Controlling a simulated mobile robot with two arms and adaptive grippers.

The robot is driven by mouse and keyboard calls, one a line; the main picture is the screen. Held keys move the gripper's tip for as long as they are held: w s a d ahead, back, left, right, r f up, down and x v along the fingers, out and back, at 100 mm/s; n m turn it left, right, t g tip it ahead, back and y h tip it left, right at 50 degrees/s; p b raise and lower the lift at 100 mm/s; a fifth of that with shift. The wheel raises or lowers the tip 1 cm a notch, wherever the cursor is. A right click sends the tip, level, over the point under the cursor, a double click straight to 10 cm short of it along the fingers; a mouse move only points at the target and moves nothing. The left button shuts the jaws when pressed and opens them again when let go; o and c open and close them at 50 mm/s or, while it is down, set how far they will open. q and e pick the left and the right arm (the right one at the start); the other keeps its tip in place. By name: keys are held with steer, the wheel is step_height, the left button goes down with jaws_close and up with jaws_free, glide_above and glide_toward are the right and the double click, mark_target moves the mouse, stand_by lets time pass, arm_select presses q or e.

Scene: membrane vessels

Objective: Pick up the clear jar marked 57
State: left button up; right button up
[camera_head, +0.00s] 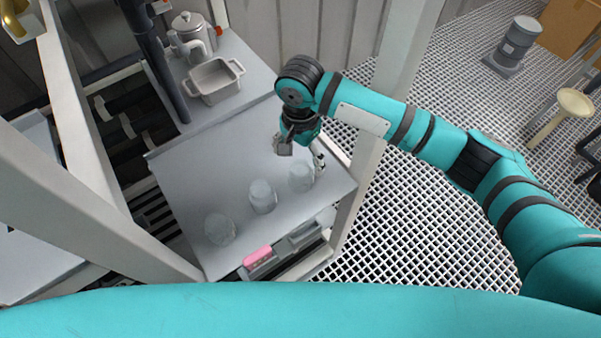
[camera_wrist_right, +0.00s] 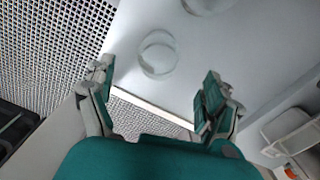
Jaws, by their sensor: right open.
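Three clear jars stand in a slanted row on the grey tabletop (camera_head: 200,165) in the head view: a left jar (camera_head: 219,229), a middle jar (camera_head: 262,197) and a right jar (camera_head: 301,178). No number is readable on any of them, so I cannot tell which is 57. My right gripper (camera_head: 301,153) is open and empty above the table, close to the right jar. In the right wrist view, one jar (camera_wrist_right: 158,54) shows just beyond and between the open fingers (camera_wrist_right: 157,76). Part of another jar (camera_wrist_right: 207,4) shows at the top edge. My left gripper is out of view.
A white two-handled dish (camera_head: 214,82) and a metal kettle (camera_head: 190,38) stand at the back of the counter. A pale upright post (camera_head: 366,180) is close to the table's right side. A pink block (camera_head: 258,257) lies below the front edge. The tabletop's back left is clear.

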mark_target(300, 165)
step_height(300, 165, down, 4)
steer(key=shift+r, duration=0.25)
steer(key=shift+d+f+p, duration=0.2)
steer(key=shift+f+p, duration=0.5)
steer(key=shift+f, duration=2.05)
steer(key=c, duration=1.2)
